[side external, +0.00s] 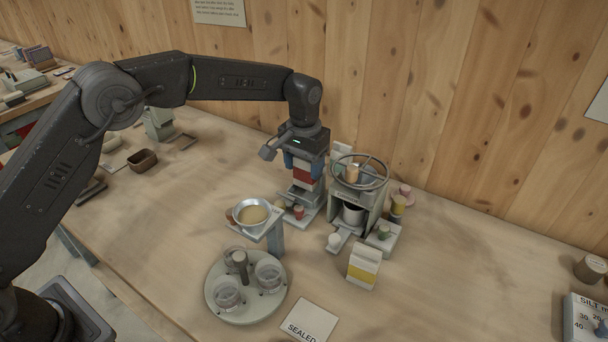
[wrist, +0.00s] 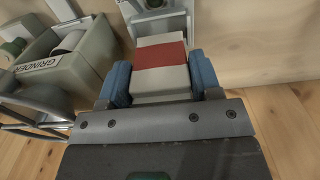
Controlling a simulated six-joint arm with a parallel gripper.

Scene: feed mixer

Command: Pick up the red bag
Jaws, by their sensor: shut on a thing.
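The red bag (side external: 306,175) is a white block-shaped bag with a red band around its middle. It also shows in the wrist view (wrist: 160,55), upper middle. My gripper (side external: 304,164) points down with its blue finger pads on either side of the bag. In the wrist view my gripper (wrist: 160,80) has a pad against each side of the bag and is shut on it. The bag is upright near the grey equipment left of the grinder. I cannot tell whether its bottom touches anything.
The grinder (wrist: 65,55) stands close beside the bag, with a hand wheel (side external: 360,171) on top.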

